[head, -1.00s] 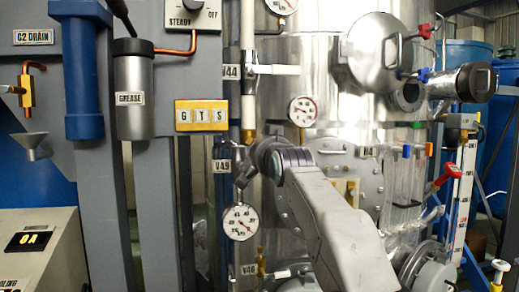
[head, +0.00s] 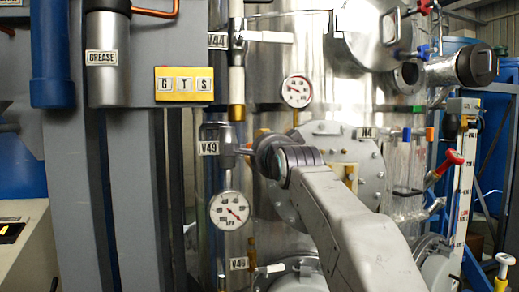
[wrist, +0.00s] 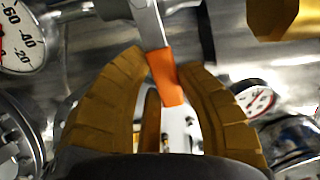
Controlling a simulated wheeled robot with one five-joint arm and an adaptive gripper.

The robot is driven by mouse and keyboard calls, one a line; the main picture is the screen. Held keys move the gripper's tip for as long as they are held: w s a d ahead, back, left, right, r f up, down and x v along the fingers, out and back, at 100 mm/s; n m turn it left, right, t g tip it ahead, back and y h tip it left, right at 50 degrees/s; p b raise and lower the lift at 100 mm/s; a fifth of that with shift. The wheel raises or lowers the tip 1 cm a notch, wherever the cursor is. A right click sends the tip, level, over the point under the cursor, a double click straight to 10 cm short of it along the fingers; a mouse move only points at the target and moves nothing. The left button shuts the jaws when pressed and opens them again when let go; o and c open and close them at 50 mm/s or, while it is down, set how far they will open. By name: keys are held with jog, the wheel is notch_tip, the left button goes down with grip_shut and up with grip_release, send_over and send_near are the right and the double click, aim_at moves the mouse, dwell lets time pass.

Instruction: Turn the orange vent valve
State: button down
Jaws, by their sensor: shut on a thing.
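The orange-sleeved valve handle (wrist: 165,80) is between my gripper's brown fingers (wrist: 163,66) in the wrist view. The fingers are shut on the sleeve, and its silver lever runs up out of the top of that view. In the head view my gripper (head: 262,150) is just right of the V49 label (head: 208,148). The wrist link hides most of the fingers and the handle there.
A pressure gauge (head: 230,210) hangs below V49, and another gauge (head: 297,91) is above my gripper. A round bolted flange (head: 335,140) is close behind my arm. Another orange-tipped valve (head: 430,134) stands at the right. A grey post (head: 135,200) is at the left.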

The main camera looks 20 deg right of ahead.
jog(key=shift+f+m, duration=0.4)
jog(key=shift+m, duration=0.3)
jog(key=shift+f, duration=0.1)
jog(key=c, duration=0.8)
grip_release()
jog(key=shift+c, duration=0.2)
jog(key=shift+s, duration=0.15)
jog(key=s, duration=1.1)
jog(key=shift+s, duration=0.35)
jog(key=shift+a, duration=0.1)
